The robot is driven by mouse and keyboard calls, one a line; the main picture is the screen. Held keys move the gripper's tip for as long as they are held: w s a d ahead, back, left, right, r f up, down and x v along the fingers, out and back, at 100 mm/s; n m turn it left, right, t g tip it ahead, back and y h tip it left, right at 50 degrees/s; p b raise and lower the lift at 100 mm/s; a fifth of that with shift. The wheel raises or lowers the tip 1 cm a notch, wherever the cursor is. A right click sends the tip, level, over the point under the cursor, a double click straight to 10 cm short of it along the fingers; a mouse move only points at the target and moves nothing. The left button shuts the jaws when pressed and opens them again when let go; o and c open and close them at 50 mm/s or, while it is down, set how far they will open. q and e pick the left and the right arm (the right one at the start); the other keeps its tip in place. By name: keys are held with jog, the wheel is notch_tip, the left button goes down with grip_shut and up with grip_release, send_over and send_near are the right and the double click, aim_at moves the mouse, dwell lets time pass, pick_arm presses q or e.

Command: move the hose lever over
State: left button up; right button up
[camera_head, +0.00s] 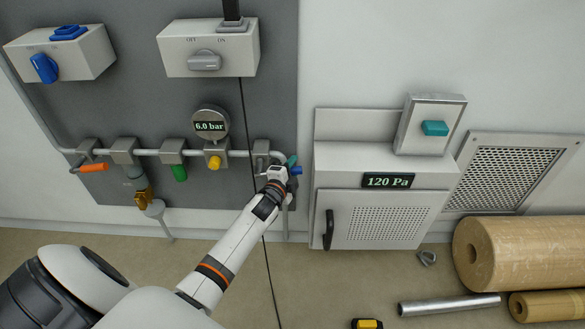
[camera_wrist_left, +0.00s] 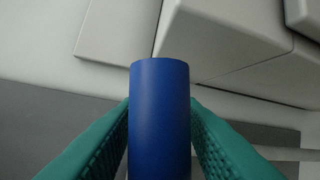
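The hose lever with a blue handle (camera_head: 297,170) is at the right end of the wall pipe. My left gripper (camera_head: 291,165) reaches it from below left. In the left wrist view the blue handle (camera_wrist_left: 160,120) stands between the teal fingers of my left gripper (camera_wrist_left: 160,105), which lie against both its sides. The handle's end sticks out past the fingertips. The lever's pivot is hidden behind the gripper. My right gripper is not in view.
Along the pipe (camera_head: 105,152) are an orange lever (camera_head: 93,168), a green handle (camera_head: 179,173), a yellow knob (camera_head: 214,162) and a gauge (camera_head: 210,125). A cabinet (camera_head: 330,165) stands close on the right. A thin black cable (camera_head: 246,115) hangs beside my arm. Rolls (camera_head: 520,255) lie on the floor.

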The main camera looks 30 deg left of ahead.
pick_arm(q)
grip_shut()
